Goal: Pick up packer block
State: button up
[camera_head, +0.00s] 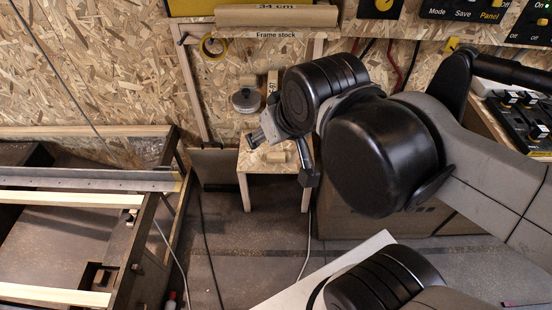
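A small light-wood block (275,157), which may be the packer block, lies on a small wooden stool (245,163) near the back wall. My gripper (256,139) is just above the stool's top, a little up and left of the block in the picture. It is small here and partly hidden by my own wrist, so I cannot tell whether its fingers are open or shut. I see nothing clearly held in it. The right part of the stool top is covered by my arm.
A roll of tape (212,46) hangs under the "Frame stock" shelf on the chipboard wall. A round grey object (245,101) is behind the stool. A dark framed structure with pale slats (65,199) fills the left. A control panel (525,110) is at right. Cables cross the floor.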

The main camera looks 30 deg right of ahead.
dwell(0.4)
jog(key=o, duration=1.1)
jog(key=shift+a, duration=0.1)
